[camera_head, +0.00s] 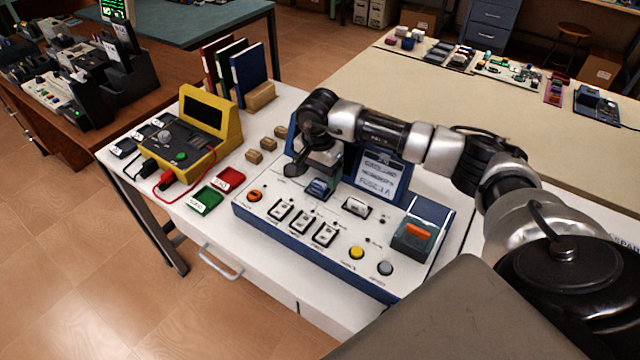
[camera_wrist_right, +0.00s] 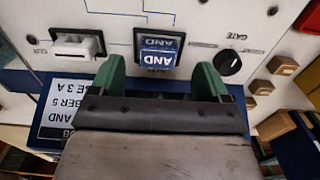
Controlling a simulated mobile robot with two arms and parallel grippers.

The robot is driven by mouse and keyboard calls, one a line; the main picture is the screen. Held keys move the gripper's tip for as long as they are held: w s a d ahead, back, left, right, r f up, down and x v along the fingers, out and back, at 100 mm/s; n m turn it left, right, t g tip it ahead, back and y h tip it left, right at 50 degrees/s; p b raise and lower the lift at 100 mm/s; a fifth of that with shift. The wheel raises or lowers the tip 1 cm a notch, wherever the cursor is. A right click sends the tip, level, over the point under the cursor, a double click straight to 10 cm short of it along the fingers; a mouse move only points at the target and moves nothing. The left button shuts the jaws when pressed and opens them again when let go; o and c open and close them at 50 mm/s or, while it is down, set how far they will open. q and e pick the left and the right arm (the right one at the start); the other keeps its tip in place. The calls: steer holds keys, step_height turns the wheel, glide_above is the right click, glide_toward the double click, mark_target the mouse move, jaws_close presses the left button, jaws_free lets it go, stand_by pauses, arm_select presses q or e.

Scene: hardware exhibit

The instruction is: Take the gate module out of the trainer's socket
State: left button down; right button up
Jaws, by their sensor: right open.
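The trainer is a white sloped panel with a blue base (camera_head: 345,234), standing on the white table. The gate module (camera_head: 318,187) is a blue block marked AND, seated in the socket near the panel's upper left. It also shows in the right wrist view (camera_wrist_right: 158,50), framed by the dark socket rim. My right gripper (camera_head: 322,163) is just above the module in the head view. In the right wrist view its two green fingers (camera_wrist_right: 160,78) are apart, short of the module and roughly lined up with its two sides. Nothing is between them. My left gripper is not in view.
A white block in a second socket (camera_head: 355,206) sits beside the module. A blue sign (camera_head: 380,175) stands behind the panel. A black GATE knob (camera_wrist_right: 229,62), wooden blocks (camera_head: 262,144), red (camera_head: 229,179) and green (camera_head: 204,200) boxes and a yellow meter (camera_head: 215,112) are nearby.

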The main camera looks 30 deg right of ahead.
mark_target(319, 184)
steer(key=shift+s+f, duration=0.1)
steer(key=shift+f, duration=1.55)
steer(key=shift+c, duration=0.2)
steer(key=c, duration=0.9)
steer(key=shift+c, duration=0.3)
steer(key=shift+r, duration=0.2)
